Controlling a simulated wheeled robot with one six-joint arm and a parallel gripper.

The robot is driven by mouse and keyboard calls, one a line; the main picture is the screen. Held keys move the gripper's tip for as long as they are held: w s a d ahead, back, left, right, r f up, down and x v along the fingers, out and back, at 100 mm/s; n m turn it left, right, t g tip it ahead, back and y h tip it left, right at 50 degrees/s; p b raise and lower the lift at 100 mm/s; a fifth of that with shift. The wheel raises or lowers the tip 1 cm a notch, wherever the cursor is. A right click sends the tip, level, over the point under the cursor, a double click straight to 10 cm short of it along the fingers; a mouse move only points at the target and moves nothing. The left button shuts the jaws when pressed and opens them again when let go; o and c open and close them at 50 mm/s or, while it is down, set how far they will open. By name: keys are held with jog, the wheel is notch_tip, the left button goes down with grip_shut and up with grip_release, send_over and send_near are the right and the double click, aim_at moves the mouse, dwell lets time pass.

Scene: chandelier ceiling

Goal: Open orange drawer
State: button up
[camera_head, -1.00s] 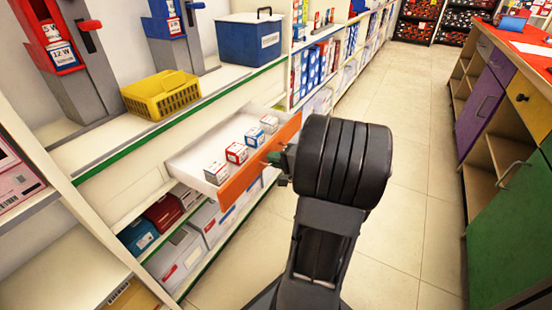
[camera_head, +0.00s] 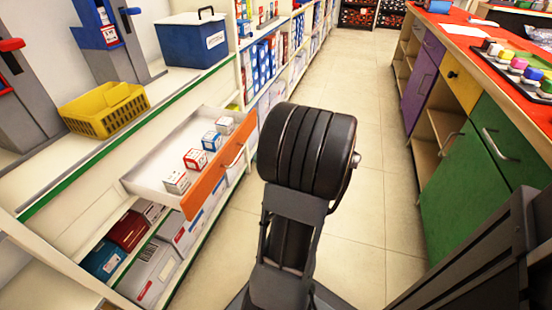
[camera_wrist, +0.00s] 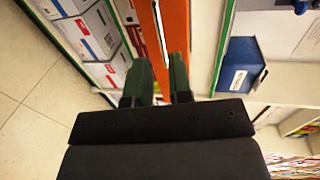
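The orange drawer (camera_head: 205,191) stands pulled out from the white shelf unit at the left in the head view. Its silver handle (camera_head: 236,157) is in plain view with no finger on it there. In the wrist view, the orange front (camera_wrist: 176,25) and handle (camera_wrist: 159,28) lie just ahead of my gripper (camera_wrist: 162,78). Its two green fingers are parted with a gap between them, and they look empty. In the head view my gripper is hidden behind my arm.
Several small boxes (camera_head: 197,159) stand in the drawer. A yellow basket (camera_head: 106,110) and a blue bin (camera_head: 191,42) are on the shelf above. A counter with a green cabinet (camera_head: 461,188) is at the right. Tiled aisle floor (camera_head: 372,222) is free between.

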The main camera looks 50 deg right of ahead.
jog(key=shift+p+v, duration=0.4)
jog(key=shift+v, duration=1.95)
jog(key=shift+w, duration=0.1)
jog(key=w+a+r+n+g+y+p, duration=0.1)
jog(key=w+a+r+n+g+p, duration=0.15)
jog(key=a+r+g+p, duration=0.4)
jog(key=w+a+r+n+g+y+p, duration=0.15)
jog(key=a+r+n+g+p, duration=0.25)
jog(key=a+r+p, duration=0.45)
jog(key=a+r+n+h+p, duration=0.3)
jog(key=a+r+p, duration=0.3)
jog(key=r+p, duration=0.3)
jog(key=a+r+n+h+p, duration=0.4)
jog(key=a+r+p, duration=0.2)
jog(key=r+p, duration=0.3)
jog(key=shift+s+r+n+g, duration=0.25)
jog(key=shift+r+n+g, duration=0.05)
jog(key=shift+n+g, duration=0.05)
jog(key=shift+h, duration=0.25)
